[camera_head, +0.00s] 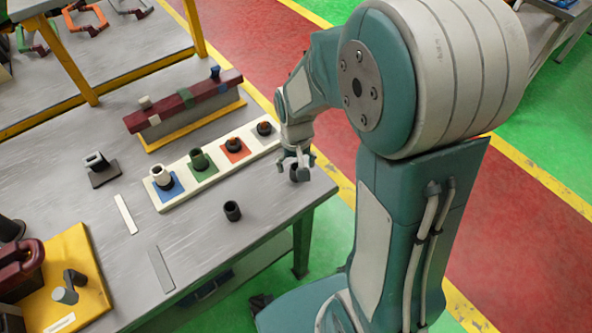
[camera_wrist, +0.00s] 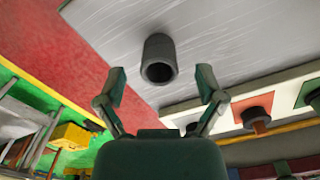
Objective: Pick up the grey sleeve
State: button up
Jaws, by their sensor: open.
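The grey sleeve (camera_wrist: 159,58) is a dark grey hollow cylinder standing on the bench. In the wrist view it lies ahead of my gripper (camera_wrist: 163,88), roughly centred between the two spread fingers, with its open top facing the camera. My gripper is open and nothing is held. In the head view my gripper (camera_head: 298,165) hangs over the bench's right end, and a dark cylinder shows at its fingers, partly hidden by them. Contact with the fingers cannot be told. A second dark sleeve (camera_head: 232,211) stands on the bench, left of my gripper.
A pale tray (camera_head: 160,206) with coloured pads and several short cylinders lies behind and left of the gripper. A maroon bar (camera_head: 190,98) on a grey block stands farther back. A yellow board (camera_head: 85,310) is at lower left. The bench's right edge is close.

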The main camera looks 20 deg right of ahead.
jog(key=shift+f, duration=0.65)
jog(key=c, duration=1)
jog(key=shift+o, duration=0.2)
